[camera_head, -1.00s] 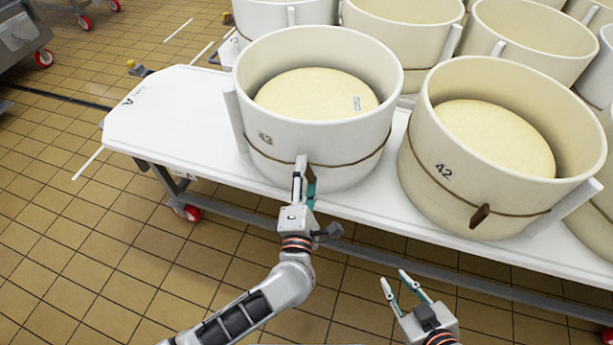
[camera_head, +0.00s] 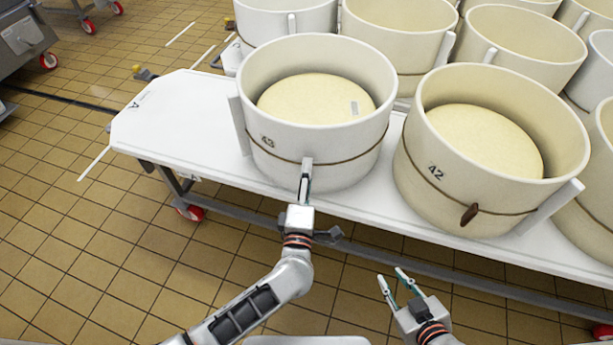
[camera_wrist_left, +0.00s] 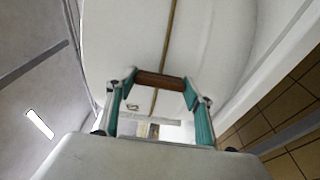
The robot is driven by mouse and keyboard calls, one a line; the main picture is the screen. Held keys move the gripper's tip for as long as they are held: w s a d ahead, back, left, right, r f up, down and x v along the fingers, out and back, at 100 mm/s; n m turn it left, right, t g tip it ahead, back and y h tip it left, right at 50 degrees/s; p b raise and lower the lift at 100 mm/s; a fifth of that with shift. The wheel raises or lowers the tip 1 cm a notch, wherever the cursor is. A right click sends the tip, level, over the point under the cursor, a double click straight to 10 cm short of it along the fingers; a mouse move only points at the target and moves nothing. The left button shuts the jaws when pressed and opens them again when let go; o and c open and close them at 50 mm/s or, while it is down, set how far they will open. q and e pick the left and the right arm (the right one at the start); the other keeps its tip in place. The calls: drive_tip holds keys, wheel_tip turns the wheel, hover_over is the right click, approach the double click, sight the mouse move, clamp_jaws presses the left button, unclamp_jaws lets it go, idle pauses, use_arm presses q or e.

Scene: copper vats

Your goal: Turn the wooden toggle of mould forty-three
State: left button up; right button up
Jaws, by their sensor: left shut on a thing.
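Mould forty-three (camera_head: 345,135) is a white round mould with a cheese inside, at the left front of the white table. A brown cord runs round it. Its wooden toggle (camera_wrist_left: 160,80) lies across between the teal-padded fingers in the left wrist view, over the cord; in the head view my gripper hides it. My left gripper (camera_head: 305,180) is at the front of the mould, shut on the toggle, which it also shows in the left wrist view (camera_wrist_left: 160,88). My right gripper (camera_head: 395,283) is open and empty, below and in front of the table edge.
Mould forty-two (camera_head: 440,150), with its own brown toggle (camera_head: 469,214), stands close to the right. Several more moulds (camera_head: 405,35) stand behind. The left end of the table (camera_head: 165,115) is bare. Tiled floor (camera_head: 70,245) lies in front.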

use_arm(q)
drive_tip(key=o, duration=1.1)
drive_tip(key=s, duration=0.8)
drive_tip(key=s+a, duration=0.1)
drive_tip(key=s, duration=0.3)
drive_tip(key=shift+a, duration=0.1)
